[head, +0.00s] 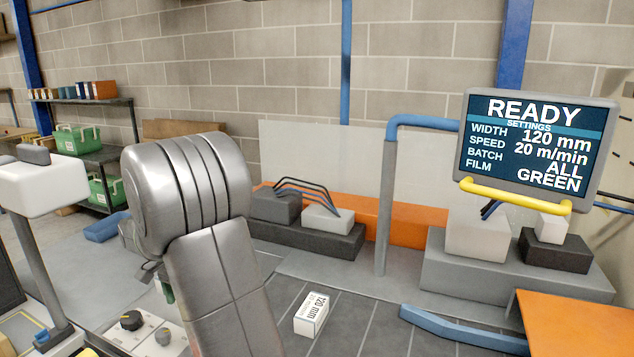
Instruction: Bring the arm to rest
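My arm (205,225) rises as thick grey metal links left of the middle of the head view, bent at a large rounded joint. Its lower link runs down out of the bottom of the picture. My gripper cannot be made out; the links hide what lies behind them. A small dark part and a bit of green show at the left edge of the lower link, too little to identify.
A white box marked 120 mm (312,313) lies on the grey rollers right of my arm. A screen (535,150) reading READY stands at right above a yellow bar. Control knobs (131,320) sit at lower left. Green crates (78,140) stand on a rack behind.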

